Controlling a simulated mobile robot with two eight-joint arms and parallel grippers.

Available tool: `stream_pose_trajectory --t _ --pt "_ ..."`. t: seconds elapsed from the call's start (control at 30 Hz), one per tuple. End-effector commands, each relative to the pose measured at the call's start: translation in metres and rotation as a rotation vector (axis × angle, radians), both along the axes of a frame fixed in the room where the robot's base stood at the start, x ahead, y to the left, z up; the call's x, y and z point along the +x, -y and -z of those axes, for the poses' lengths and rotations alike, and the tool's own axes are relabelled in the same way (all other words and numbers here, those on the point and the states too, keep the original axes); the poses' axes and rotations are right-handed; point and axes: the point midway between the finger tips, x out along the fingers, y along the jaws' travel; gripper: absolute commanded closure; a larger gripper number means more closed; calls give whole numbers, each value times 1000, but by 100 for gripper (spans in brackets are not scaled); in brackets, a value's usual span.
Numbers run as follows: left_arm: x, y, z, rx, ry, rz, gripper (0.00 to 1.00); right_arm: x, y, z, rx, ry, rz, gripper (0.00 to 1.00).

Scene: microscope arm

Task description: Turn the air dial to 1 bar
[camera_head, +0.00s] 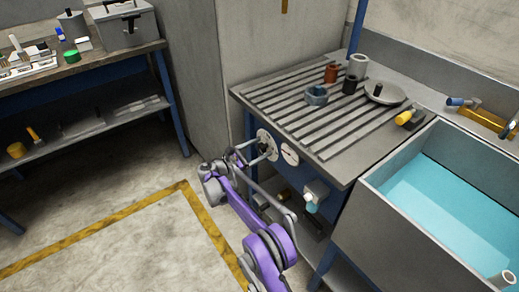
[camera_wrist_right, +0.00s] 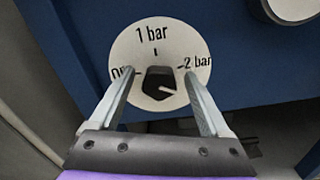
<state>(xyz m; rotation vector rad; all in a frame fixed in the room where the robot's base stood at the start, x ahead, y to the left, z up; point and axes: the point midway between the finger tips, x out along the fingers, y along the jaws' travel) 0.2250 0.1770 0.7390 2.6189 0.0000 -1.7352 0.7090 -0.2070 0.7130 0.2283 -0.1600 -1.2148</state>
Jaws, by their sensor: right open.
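The air dial (camera_wrist_right: 154,37) is a round white plate on a blue panel, with "1 bar" at the top, "2 bar" at the right and a partly hidden label at the left. Its dark knob (camera_wrist_right: 157,80) sits in the middle, with a white pointer line aimed right and slightly down. My right gripper (camera_wrist_right: 157,72) is open, with one finger on each side of the knob; contact cannot be told. In the head view, the dial (camera_head: 263,134) is on the bench front, with my right gripper (camera_head: 261,150) at it. My left gripper is not in view.
A round white gauge (camera_head: 290,154) is just right of the dial, with a pale valve (camera_head: 312,203) lower right. The slatted bench top (camera_head: 285,98) above holds small parts. A water-filled sink (camera_head: 440,190) stands at the right. The floor (camera_head: 110,200) at the left is clear.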

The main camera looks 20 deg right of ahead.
Motion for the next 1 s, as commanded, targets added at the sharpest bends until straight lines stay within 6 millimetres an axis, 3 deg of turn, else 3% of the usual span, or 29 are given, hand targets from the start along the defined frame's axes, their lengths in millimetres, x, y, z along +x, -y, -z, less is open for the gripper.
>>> stream_pose_trajectory --t 0.07,0.5,1.0 --pt "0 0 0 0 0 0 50 0 0 0 0 0 0 21" --pt "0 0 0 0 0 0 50 0 0 0 0 0 1 100" --pt "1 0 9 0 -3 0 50 -1 0 1 43 116 1 100"
